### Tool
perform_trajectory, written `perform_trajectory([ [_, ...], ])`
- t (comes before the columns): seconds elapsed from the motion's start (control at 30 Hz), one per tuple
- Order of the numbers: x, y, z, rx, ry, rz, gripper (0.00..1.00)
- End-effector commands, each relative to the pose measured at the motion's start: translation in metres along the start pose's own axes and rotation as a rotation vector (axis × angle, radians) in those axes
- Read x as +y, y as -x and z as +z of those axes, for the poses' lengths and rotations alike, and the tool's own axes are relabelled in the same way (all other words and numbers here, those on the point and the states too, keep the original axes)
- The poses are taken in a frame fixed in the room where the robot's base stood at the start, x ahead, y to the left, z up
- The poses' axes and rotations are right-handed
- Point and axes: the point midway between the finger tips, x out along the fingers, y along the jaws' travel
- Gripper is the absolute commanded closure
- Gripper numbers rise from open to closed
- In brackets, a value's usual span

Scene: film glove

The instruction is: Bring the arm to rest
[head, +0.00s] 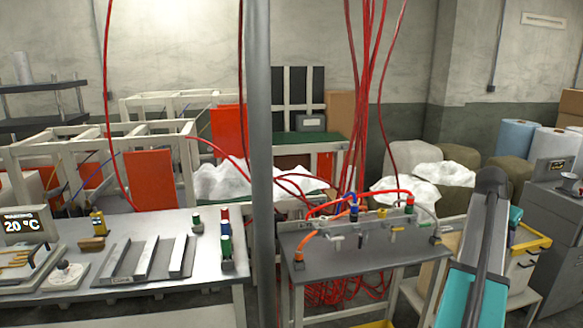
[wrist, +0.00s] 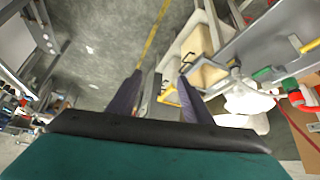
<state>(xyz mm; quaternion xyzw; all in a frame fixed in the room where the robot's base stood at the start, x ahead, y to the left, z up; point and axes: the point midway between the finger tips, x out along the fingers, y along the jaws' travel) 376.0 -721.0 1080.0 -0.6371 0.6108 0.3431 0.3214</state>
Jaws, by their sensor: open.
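My arm (head: 475,270) rises from the bottom right of the head view, with teal and grey links and a dark rounded joint at its top. It is beside the right end of the grey table with hoses. I cannot make out the fingers in the head view. In the wrist view, my gripper (wrist: 158,92) shows two dark fingers spread well apart. Nothing is between them; the grey floor and a yellow floor line lie beyond. A dark bar and a teal part of my own arm fill the bottom of the wrist view.
The grey table (head: 368,268) carries orange and red hoses and fittings. A workbench (head: 205,283) with metal bars and bottles stands at left. A grey pole (head: 258,160) rises in front. A grey cabinet (head: 563,240) is at far right. Red cables (head: 368,100) hang above the table.

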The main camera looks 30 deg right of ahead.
Motion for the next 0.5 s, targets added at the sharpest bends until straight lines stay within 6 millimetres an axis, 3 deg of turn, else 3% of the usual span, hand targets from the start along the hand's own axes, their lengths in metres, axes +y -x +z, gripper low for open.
perform_trajectory([
  [0.27, -0.063, -0.023, 0.050, -0.052, 0.088, -0.025, 0.54],
  [0.5, -0.134, -0.055, 0.137, -0.130, 0.211, -0.045, 0.54],
])
